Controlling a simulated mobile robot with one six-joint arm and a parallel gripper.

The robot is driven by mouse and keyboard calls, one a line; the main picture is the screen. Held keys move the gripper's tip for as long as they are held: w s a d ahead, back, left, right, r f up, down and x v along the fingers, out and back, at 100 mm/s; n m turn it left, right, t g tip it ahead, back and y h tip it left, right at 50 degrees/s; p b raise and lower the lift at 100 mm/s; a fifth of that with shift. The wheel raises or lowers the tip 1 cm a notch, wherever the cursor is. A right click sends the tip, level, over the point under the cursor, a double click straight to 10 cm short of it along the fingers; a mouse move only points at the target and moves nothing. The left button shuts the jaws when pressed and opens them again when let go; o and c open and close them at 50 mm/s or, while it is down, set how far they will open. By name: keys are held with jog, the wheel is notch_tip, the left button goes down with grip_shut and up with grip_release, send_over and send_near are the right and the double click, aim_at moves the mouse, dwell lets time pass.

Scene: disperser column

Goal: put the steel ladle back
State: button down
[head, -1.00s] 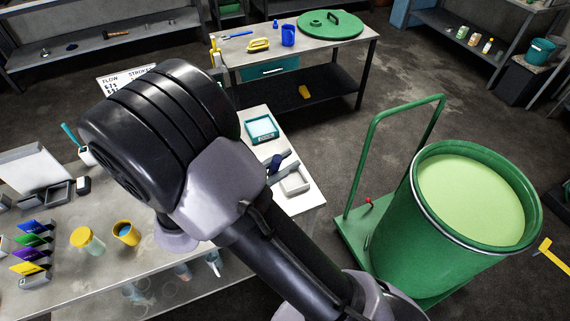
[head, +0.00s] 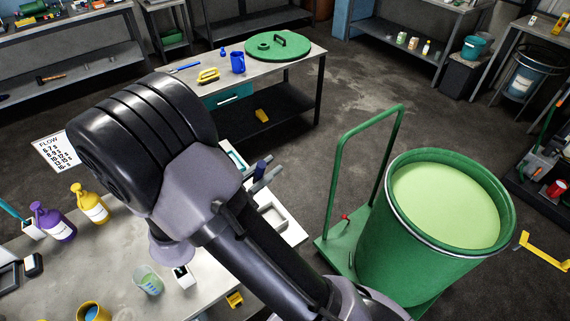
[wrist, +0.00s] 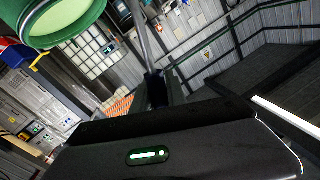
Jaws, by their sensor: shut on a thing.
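In the wrist view my gripper (wrist: 155,88) shows as dark fingers beyond its black body. It is shut on a thin grey metal rod, which looks like the steel ladle's handle (wrist: 143,42). The rod runs up out of the top of that view, and the ladle's bowl is not visible. The ladle's resting place cannot be identified in these frames.
A green drum (head: 375,240) of pale green liquid stands on a green trolley (head: 338,245) at right. The near bench (head: 120,255) carries a purple bottle (head: 55,222), a yellow bottle (head: 90,203) and a beaker (head: 148,280). A farther table (head: 300,62) holds a green lid (head: 290,47). Open floor lies between.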

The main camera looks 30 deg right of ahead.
jog(key=w+d+f+b, duration=0.1)
jog(key=w+d+f, duration=0.2)
jog(key=d+f, duration=0.2)
jog(key=shift+s+b+x, duration=0.2)
jog(key=shift+b+x, duration=0.15)
jog(key=shift+x, duration=0.65)
jog(key=c, duration=1.3)
grip_release()
jog(key=shift+s, duration=0.1)
jog(key=shift+c, duration=0.2)
